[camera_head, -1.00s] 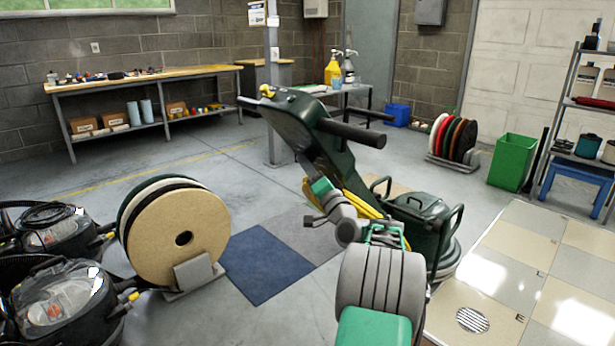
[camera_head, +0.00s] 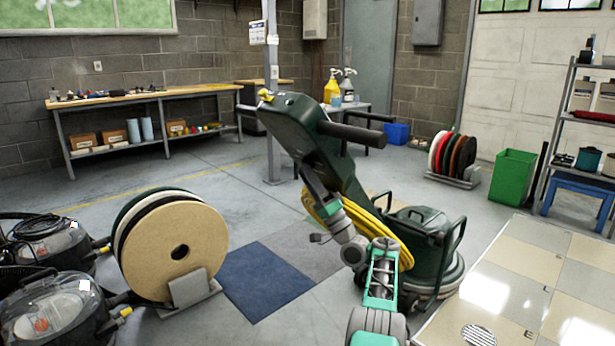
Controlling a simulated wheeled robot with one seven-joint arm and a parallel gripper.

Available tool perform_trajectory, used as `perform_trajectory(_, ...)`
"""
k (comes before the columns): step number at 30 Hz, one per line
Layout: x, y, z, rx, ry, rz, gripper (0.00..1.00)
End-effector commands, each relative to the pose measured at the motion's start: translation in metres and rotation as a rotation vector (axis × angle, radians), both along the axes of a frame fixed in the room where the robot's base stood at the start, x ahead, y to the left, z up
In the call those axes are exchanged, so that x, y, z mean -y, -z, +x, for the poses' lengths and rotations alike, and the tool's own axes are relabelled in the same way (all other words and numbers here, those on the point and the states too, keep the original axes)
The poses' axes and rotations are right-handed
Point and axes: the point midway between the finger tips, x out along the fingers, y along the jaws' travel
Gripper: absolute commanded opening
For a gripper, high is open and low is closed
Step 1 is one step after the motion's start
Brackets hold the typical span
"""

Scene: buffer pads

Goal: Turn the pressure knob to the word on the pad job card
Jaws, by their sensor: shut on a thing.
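The dark green floor machine (camera_head: 300,125) stands in the middle, its tilted handle column and black grips leaning back. A small yellow part (camera_head: 266,95) sits at the top of its head. My arm reaches up to the column, and my gripper (camera_head: 313,183) is against it, partly hidden by the column. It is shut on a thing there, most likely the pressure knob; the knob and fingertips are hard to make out. A white card (camera_head: 258,27) with dark print is on the grey post; its words are too small to read, and I cannot tell whether it is the job card.
A yellow cord coil (camera_head: 350,228) hangs beside my arm. A pad reel (camera_head: 172,250) and two vacuums (camera_head: 62,312) stand at left. A raised tiled platform (camera_head: 520,275), a green bin (camera_head: 512,177) and a rack of pads (camera_head: 452,155) are at right. The floor by the blue mat (camera_head: 262,280) is clear.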

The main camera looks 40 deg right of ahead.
Motion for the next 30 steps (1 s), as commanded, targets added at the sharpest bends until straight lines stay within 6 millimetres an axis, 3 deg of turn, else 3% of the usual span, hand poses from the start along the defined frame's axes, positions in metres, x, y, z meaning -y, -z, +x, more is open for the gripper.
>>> perform_trajectory(18, 0.0004, -0.0003, 0.0008, 0.028, -0.023, 0.001, 0.0)
perform_trajectory(19, 0.0004, -0.0003, 0.0008, 0.028, -0.023, 0.001, 0.4)
perform_trajectory(26, 0.0003, -0.0003, 0.0008, 0.028, -0.022, 0.0, 0.59)
perform_trajectory(30, 0.0003, -0.0002, 0.0007, 0.028, -0.022, 0.0, 0.6)
